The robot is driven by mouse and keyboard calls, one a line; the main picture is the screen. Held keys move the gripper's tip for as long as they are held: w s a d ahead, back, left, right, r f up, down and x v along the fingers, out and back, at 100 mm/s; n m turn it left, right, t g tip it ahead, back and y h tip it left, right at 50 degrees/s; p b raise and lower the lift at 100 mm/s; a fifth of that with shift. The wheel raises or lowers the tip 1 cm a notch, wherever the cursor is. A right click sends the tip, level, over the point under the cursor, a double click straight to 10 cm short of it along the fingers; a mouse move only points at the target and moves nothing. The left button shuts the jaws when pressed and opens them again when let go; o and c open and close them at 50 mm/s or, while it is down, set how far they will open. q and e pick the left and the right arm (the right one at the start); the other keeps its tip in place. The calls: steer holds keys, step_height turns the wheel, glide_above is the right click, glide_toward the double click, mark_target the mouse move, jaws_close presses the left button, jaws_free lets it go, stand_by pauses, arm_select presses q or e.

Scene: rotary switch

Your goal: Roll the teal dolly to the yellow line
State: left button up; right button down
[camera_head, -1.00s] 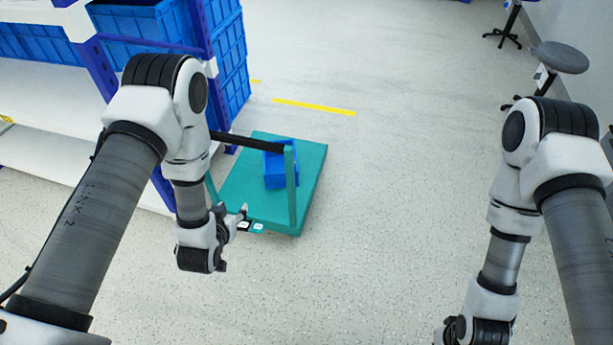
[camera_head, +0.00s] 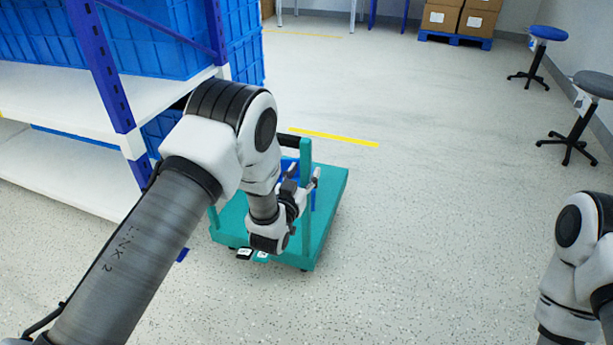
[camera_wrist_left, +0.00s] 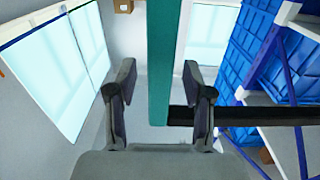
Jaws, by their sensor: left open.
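My left gripper (camera_head: 303,177) is open at the right-hand post (camera_head: 306,222). In the left wrist view the teal post (camera_wrist_left: 163,60) shows between the open fingers, and the black bar (camera_wrist_left: 268,115) runs off to the right. I cannot tell whether a finger touches the post. My right gripper is out of view; only its arm shows.
A blue bin (camera_head: 290,168) on the dolly is partly hidden by my left arm. A shelf rack (camera_head: 60,165) with blue crates stands close on the left. Stools (camera_head: 570,135) stand at the right, and boxes on a pallet (camera_head: 455,40) at the back. The middle floor is clear.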

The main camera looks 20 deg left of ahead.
arm_select(q)
steer(key=shift+w, duration=1.1)
jaws_close()
